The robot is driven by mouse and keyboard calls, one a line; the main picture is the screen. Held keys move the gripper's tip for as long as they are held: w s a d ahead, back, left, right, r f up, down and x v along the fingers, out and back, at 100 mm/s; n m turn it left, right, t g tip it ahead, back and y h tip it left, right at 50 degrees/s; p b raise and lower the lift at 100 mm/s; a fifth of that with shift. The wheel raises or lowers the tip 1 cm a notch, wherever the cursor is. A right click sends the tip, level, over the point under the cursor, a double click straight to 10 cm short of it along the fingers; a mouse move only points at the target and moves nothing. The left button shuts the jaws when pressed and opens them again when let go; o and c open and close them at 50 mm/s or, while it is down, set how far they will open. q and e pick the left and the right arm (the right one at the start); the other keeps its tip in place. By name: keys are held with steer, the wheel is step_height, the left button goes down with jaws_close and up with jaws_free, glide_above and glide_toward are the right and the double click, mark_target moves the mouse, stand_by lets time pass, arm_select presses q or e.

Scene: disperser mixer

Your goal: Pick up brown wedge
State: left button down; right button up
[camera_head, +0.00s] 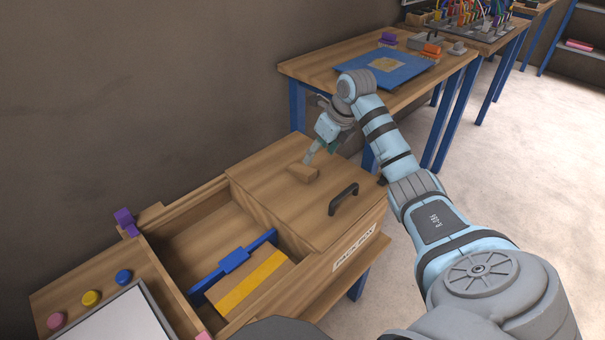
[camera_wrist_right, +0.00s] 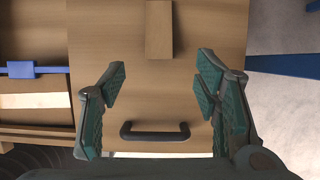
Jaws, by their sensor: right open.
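The brown wedge (camera_head: 302,173) lies on the wooden lid of the box, near the lid's back. In the right wrist view the wedge (camera_wrist_right: 159,30) is at the top centre, seen from above. My right gripper (camera_head: 315,153) is above the lid close to the wedge in the head view. In the right wrist view its fingers (camera_wrist_right: 160,82) are spread and empty, with the wedge beyond the tips, between their lines. The exact height gap cannot be told. My left gripper is not in view.
The lid (camera_head: 275,190) has a black handle (camera_head: 343,198) near the wedge. Left of it is an open compartment with a blue bar (camera_head: 235,260) and a yellow-striped block (camera_head: 250,281). A table with a blue mat (camera_head: 358,70) stands behind; a wall is at left.

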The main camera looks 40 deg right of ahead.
mark_target(308, 171)
steer(key=b+x, duration=0.3)
steer(key=x, duration=0.6)
steer(key=shift+w+a+f, duration=0.1)
steer(key=shift+f, duration=0.25)
steer(key=shift+r, duration=0.1)
steer(key=shift+c, duration=0.8)
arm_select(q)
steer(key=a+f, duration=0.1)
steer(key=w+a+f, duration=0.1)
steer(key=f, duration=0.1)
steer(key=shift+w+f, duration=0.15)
arm_select(e)
steer(key=c, duration=1)
